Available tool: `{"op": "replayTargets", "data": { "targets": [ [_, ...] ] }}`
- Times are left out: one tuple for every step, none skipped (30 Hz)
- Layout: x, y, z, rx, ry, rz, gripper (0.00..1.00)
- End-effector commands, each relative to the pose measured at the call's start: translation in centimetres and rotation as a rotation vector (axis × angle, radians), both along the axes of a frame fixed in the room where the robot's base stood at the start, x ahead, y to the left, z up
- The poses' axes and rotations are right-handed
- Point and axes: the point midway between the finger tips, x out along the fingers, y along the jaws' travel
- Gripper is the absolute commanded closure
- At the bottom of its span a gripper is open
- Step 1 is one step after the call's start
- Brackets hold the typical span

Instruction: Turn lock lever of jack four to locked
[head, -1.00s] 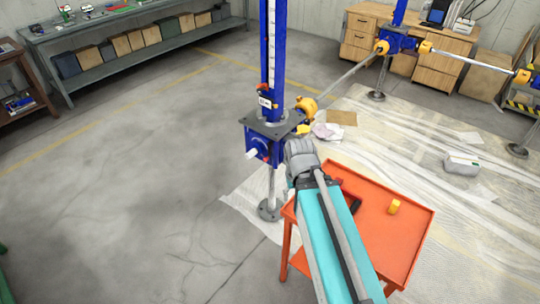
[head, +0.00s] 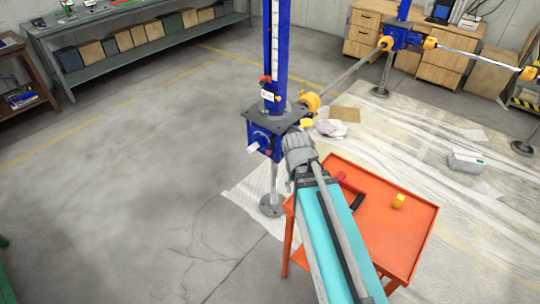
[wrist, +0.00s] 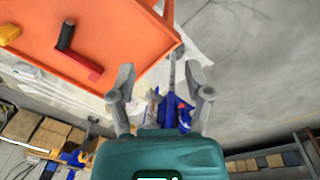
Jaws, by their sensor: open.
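The nearest blue jack (head: 264,138) stands left of my arm in the head view, with a tall blue column above its dark plate. A white tag (head: 267,96) and a small orange-red part sit low on the column; the tag's number is too small to read. A white-tipped shaft (head: 254,148) sticks out at the front left. I cannot tell which part is the lock lever. My gripper (wrist: 161,72) is open and empty in the wrist view. The blue jack (wrist: 176,112) shows between and beyond its fingers, apart from them. In the head view my wrist hides the gripper.
An orange cart (head: 400,225) stands under and right of my arm, carrying a yellow block (head: 398,201) and a red tool with a black handle. A second jack (head: 398,37) stands behind, joined by a shaft. The floor at left is clear.

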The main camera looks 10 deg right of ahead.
Motion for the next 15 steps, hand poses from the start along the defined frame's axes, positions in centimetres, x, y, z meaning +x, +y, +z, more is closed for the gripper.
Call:
{"op": "replayTargets", "data": {
  "targets": [
    [0.9,-0.1,-1.6,-0.022,-0.008,-0.011,0.36],
    [1.3,-0.2,-2.1,-0.037,-0.014,-0.02,0.36],
    [1.9,-0.4,-2.8,-0.057,-0.023,-0.032,0.36],
    [2.4,-0.5,-3.3,-0.073,-0.031,-0.04,0.36],
    [2.8,-0.6,-3.8,-0.09,-0.038,-0.05,0.36],
    [3.4,-0.7,-4.5,-0.111,-0.048,-0.061,0.36],
    [3.8,-0.8,-4.9,-0.127,-0.056,-0.071,0.36],
    [4.3,-0.9,-5.4,-0.143,-0.064,-0.078,0.36],
    [4.9,-1.0,-6.0,-0.163,-0.076,-0.091,0.36],
    [5.3,-1.1,-6.4,-0.179,-0.085,-0.098,0.36],
    [5.7,-1.2,-6.9,-0.194,-0.094,-0.108,0.36],
    [6.3,-1.3,-7.4,-0.214,-0.106,-0.119,0.36],
    [6.8,-1.4,-7.9,-0.229,-0.116,-0.127,0.36],
    [7.2,-1.5,-8.3,-0.244,-0.126,-0.136,0.36],
    [7.8,-1.5,-8.8,-0.263,-0.14,-0.146,0.36]
  ]
}}
